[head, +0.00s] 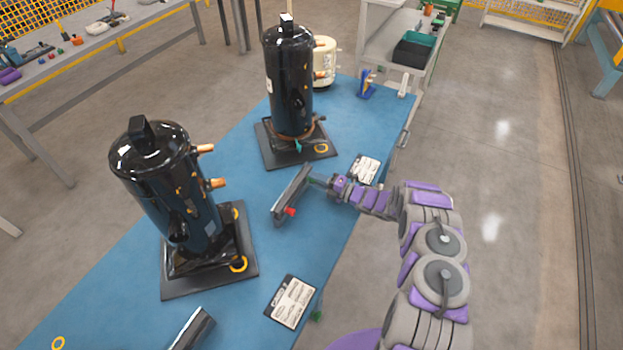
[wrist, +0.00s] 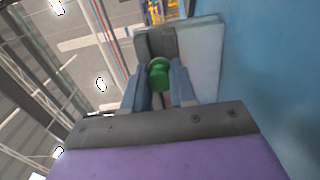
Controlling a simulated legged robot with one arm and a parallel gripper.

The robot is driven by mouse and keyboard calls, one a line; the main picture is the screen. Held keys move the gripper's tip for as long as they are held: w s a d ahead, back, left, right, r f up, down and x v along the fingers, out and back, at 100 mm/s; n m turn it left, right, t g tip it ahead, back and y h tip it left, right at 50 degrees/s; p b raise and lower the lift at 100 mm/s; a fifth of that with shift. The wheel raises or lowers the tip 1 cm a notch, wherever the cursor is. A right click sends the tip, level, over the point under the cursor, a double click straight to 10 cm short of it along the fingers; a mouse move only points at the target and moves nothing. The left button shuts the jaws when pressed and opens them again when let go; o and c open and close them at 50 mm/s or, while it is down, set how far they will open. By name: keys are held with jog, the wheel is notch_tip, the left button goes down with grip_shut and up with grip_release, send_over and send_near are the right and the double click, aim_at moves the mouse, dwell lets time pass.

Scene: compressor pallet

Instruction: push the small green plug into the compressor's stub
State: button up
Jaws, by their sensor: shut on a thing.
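In the wrist view the small green plug (wrist: 159,74) sits between my two blue-grey fingertips. My gripper (wrist: 158,88) is shut on it. In the head view my gripper (head: 320,181) is low over the blue table, beside a dark, bar-shaped holder (head: 292,193); I cannot tell whether the plug touches the holder. The holder also shows just beyond the plug in the wrist view (wrist: 198,62). A near black compressor (head: 170,185) has two copper stubs (head: 205,148) on its right side. A far black compressor (head: 289,85) stands behind. Which stub is meant is unclear.
The blue table (head: 120,285) carries both compressors on dark base plates. A red plug (head: 290,211) is at the holder's near end. Printed cards (head: 291,301) lie near the right edge. A cream tank (head: 324,62) and a blue bin (head: 366,87) stand at the back.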

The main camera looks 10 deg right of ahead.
grip_shut()
jog(key=shift+d, duration=0.1)
jog(key=shift+b+v, duration=0.3)
jog(key=shift+v, duration=2.6)
